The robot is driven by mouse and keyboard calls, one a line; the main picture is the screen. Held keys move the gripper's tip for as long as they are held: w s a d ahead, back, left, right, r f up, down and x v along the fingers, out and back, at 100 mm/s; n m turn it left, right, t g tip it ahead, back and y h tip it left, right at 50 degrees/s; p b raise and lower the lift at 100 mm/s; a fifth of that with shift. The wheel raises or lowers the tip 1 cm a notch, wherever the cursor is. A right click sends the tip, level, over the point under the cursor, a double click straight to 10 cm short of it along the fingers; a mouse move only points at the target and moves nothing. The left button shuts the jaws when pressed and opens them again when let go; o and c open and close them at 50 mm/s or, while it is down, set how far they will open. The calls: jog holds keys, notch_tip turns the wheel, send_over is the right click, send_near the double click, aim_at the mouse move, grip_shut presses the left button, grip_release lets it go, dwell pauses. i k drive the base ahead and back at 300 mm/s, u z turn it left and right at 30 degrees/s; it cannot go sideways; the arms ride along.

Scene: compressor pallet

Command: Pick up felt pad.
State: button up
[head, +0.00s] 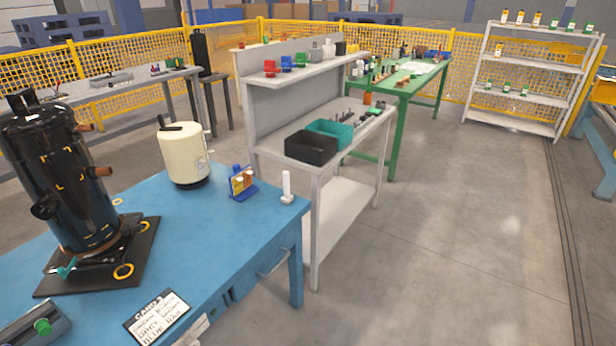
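I cannot make out a felt pad for certain in the head view. A black compressor (55,185) stands upright on a dark flat base (133,252) at the left of the blue table (215,215). Yellow rings (123,271) lie on or beside this base. My gripper is not in view.
A grey bench carries black (311,147) and teal bins (330,132). The floor at right is clear.

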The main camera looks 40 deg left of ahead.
aim_at(287, 198)
jog(key=u, duration=0.3)
jog(key=i, duration=1.1)
jog(key=u, duration=1.45)
jog(key=i, duration=0.85)
jog(key=u, duration=1.15)
jog(key=i, duration=0.3)
jog(key=u, duration=0.15)
